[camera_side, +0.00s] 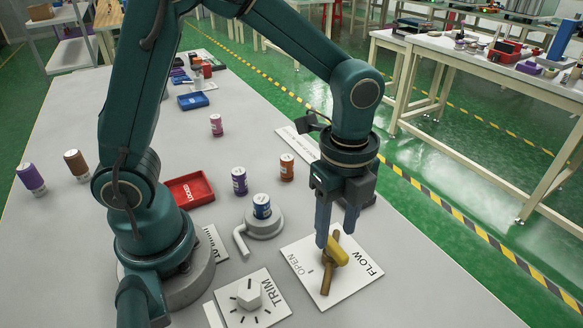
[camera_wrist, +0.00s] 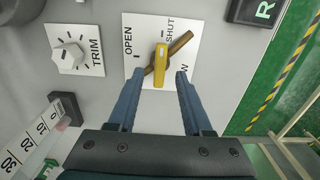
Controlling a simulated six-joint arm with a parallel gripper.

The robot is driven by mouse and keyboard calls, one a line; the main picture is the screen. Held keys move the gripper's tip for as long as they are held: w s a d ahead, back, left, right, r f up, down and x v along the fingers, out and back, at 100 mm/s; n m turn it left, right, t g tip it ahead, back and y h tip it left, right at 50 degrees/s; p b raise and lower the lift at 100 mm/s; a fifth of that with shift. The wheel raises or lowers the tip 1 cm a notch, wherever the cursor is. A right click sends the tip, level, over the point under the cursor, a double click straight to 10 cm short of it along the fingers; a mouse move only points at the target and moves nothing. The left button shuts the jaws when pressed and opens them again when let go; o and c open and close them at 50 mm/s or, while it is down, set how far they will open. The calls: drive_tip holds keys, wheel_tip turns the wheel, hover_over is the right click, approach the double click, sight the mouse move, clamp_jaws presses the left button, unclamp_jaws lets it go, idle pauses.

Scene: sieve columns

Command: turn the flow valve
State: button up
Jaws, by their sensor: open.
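The flow valve has a yellow handle (camera_side: 338,254) and a brown bar (camera_side: 328,278) crossing under it. It stands on a white plate (camera_side: 361,276) marked FLOW and OPEN. In the wrist view, the yellow handle (camera_wrist: 161,66) lies nearly upright in the picture and the brown bar (camera_wrist: 181,42) runs diagonally. OPEN and SHUT are printed on the plate there. My gripper (camera_side: 336,238) is open and points down over the valve. In the wrist view, its fingertips (camera_wrist: 160,78) are on either side of the handle's near end, with gaps showing. Whether they reach handle height is unclear.
A TRIM knob (camera_side: 248,296) on its own plate sits left of the valve. Behind it is a round grey base (camera_side: 265,226) with a bent pipe, holding a blue jar (camera_side: 262,205). A red tray (camera_side: 188,190) and several jars stand farther back. A black block (camera_wrist: 254,12) is near the table edge.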

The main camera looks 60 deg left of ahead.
sight(333, 248)
drive_tip(key=shift+f, duration=1.5)
clamp_jaws()
